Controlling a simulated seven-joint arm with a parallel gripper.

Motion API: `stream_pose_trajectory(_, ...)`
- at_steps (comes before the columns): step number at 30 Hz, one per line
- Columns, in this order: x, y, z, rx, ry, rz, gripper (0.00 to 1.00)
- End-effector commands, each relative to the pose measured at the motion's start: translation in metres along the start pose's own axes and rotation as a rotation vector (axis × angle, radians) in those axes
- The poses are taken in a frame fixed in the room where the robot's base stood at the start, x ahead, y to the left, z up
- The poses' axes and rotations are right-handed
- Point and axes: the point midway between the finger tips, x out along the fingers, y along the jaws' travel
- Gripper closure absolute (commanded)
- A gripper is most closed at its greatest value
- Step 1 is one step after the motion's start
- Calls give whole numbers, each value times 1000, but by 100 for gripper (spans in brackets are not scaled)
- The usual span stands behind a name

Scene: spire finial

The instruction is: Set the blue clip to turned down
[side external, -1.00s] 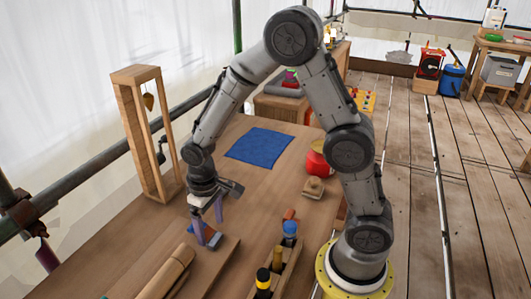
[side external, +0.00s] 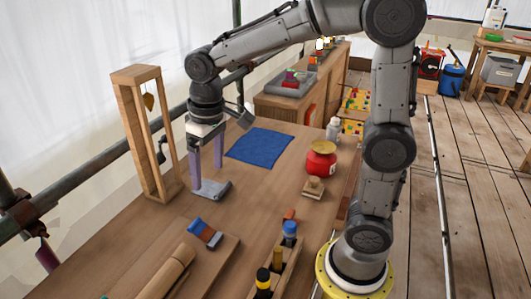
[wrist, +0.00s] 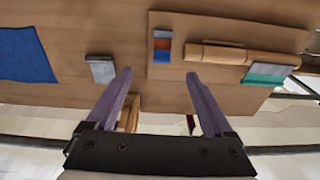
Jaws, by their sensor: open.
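A small blue piece with a red band (side external: 204,233), seemingly the blue clip, lies on a wooden board (side external: 228,252) at the front of the bench. It also shows in the wrist view (wrist: 162,45), upper middle. I cannot tell which way it is turned. My gripper (side external: 207,178) is open and empty, its purple fingers pointing down, farther back than the clip and apart from it. In the wrist view, my gripper (wrist: 158,76) has nothing between its fingertips. A grey block (side external: 211,190) lies on the bench near the fingertips, also seen in the wrist view (wrist: 101,69).
A wooden roll (side external: 167,272) lies beside the clip on the board. A wooden frame (side external: 170,135) stands left of my gripper. A blue cloth (side external: 259,147) lies behind. A red jar (side external: 321,160) and a rack of bottles (side external: 277,268) stand to the right.

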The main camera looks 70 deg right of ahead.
Motion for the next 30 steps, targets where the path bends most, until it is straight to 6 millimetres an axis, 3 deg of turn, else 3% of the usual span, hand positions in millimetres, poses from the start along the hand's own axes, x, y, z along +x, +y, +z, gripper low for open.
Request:
stream_pose_trajectory(6, -27, 8, 23, 14, 81, -7, 14)
stream_pose_trajectory(15, -50, 18, 59, 25, 179, -11, 14)
stream_pose_trajectory(30, -61, 28, 110, 26, 298, -11, 14)
